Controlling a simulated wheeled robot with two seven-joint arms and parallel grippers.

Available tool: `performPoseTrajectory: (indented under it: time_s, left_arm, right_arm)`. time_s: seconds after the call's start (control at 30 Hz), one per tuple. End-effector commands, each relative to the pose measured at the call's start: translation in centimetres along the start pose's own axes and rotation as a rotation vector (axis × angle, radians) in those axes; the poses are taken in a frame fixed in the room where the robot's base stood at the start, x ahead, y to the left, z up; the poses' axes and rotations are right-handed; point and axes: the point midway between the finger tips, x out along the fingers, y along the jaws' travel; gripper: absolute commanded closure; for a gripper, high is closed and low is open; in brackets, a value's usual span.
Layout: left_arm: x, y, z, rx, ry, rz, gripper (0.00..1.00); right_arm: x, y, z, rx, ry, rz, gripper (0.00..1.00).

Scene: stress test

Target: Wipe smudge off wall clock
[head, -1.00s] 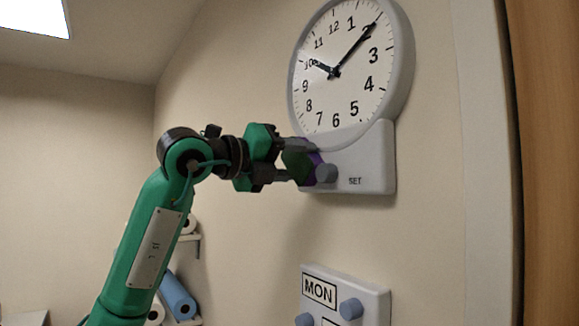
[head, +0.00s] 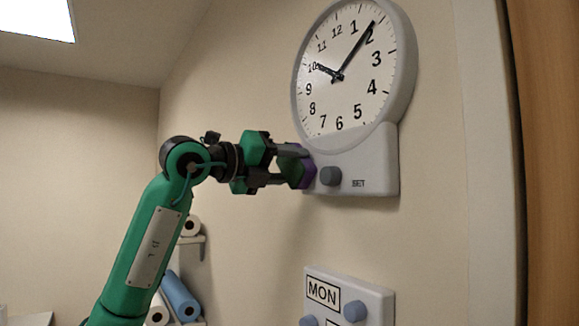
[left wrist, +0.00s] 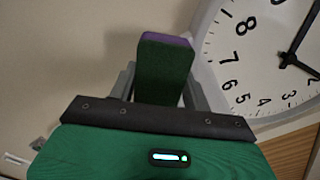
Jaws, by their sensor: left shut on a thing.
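The wall clock (head: 350,90) has a white face, a grey rim and a grey base with a round knob (head: 330,176) and the word SET. It also shows in the left wrist view (left wrist: 262,62). My left gripper (head: 290,166) is shut on a block with a green body and a purple face, an eraser (left wrist: 163,75). The eraser is at the left edge of the clock's base, left of the knob, its purple side toward the clock. I cannot tell whether it touches. I make out no smudge on the visible face. My right gripper is not in view.
A panel (head: 375,300) marked MON, with several knobs, is on the wall below the clock. Rolls (head: 180,296) sit on shelves at the lower left. A wooden edge (head: 545,160) stands at the far right. The wall left of the clock is bare.

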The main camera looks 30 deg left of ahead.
Motion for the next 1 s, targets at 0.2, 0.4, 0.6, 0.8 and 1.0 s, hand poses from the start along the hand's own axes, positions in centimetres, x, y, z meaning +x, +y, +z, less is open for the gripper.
performPoseTrajectory:
  time_s: [0.2,0.4,0.6,0.8,1.0]
  left_arm:
    - [-1.2,0.1,0.0,-0.001,-0.002,0.000,0.69]
    - [-3.3,0.1,-0.1,0.001,-0.002,-0.001,0.69]
    - [-5.2,0.1,-0.1,0.000,-0.002,-0.001,0.69]
    - [-6.0,0.0,0.0,0.000,-0.001,0.001,0.69]
    - [-6.0,0.0,0.0,0.000,-0.001,0.000,0.69]
  right_arm:
    - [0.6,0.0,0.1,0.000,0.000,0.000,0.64]
    - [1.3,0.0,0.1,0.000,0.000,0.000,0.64]
    - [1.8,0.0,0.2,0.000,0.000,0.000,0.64]
    - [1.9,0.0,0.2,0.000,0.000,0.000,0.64]
    - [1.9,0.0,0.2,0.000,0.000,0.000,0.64]
